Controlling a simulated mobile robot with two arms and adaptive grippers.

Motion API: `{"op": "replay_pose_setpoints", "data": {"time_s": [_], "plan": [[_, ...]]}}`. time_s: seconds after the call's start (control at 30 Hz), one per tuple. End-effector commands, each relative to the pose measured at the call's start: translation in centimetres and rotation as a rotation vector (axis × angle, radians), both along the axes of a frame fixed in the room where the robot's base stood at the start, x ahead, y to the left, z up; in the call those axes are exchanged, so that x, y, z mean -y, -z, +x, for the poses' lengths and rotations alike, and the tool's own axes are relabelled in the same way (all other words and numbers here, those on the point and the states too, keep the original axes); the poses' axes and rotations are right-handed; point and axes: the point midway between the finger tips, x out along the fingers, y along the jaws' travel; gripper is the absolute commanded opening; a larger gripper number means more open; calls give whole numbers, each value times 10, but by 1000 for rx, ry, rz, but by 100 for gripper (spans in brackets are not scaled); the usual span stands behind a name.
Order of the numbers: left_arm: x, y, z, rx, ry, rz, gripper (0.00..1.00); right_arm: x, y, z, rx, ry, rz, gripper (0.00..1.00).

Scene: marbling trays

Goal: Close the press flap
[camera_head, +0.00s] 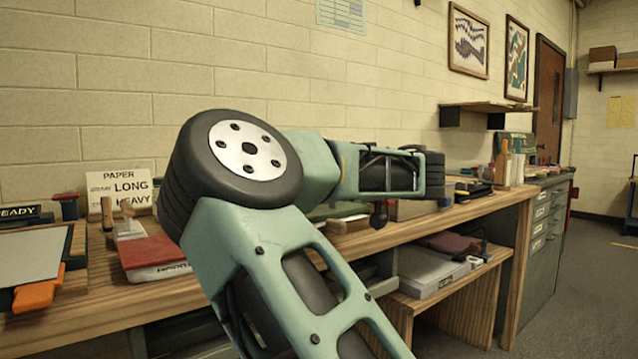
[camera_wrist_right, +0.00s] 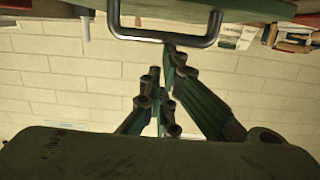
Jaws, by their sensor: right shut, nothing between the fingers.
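In the right wrist view a flat green panel (camera_wrist_right: 240,8) runs along the top edge, with a bent metal handle (camera_wrist_right: 165,36) on it. It may be the press flap; its angle cannot be told. My right gripper (camera_wrist_right: 165,100) is shut and empty, its fingers pointing toward the handle. One finger part overlaps the handle in the picture; whether they touch is unclear. In the head view my arm crosses the bench and hides most of the press area. Only a green surface (camera_head: 336,210) shows behind it. My left gripper is in neither view.
The wooden bench (camera_head: 480,211) runs along the brick wall. A red block (camera_head: 153,252), a paper sign (camera_head: 118,186) and a tray with an orange clip (camera_head: 37,293) are on its left. A grey case (camera_head: 428,270) lies on the lower shelf. Open floor is at right.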

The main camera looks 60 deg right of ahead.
Motion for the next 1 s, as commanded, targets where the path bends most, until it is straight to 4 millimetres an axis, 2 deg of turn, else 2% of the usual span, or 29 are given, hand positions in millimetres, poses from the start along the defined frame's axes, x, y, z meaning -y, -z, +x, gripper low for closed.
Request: {"op": "replay_pose_setpoints", "data": {"time_s": [0.03,0.07,0.1,0.13,0.3,0.5,0.67,0.9,1.0], "plan": [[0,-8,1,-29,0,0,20,3,-20,-5,4,3,-2,0],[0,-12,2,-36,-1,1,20,4,-27,-8,3,4,-1,0],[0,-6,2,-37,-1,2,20,2,-13,-17,1,9,5,0],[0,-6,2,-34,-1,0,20,0,-7,-23,1,8,6,0],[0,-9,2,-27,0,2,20,-12,12,-55,3,7,6,0],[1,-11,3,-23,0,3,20,-20,28,-80,2,5,2,0],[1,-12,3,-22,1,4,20,-24,34,-88,2,3,0,0],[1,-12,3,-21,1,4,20,-24,35,-89,-2,3,-2,0],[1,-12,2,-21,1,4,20,-21,47,-91,-60,18,-11,0]]}}
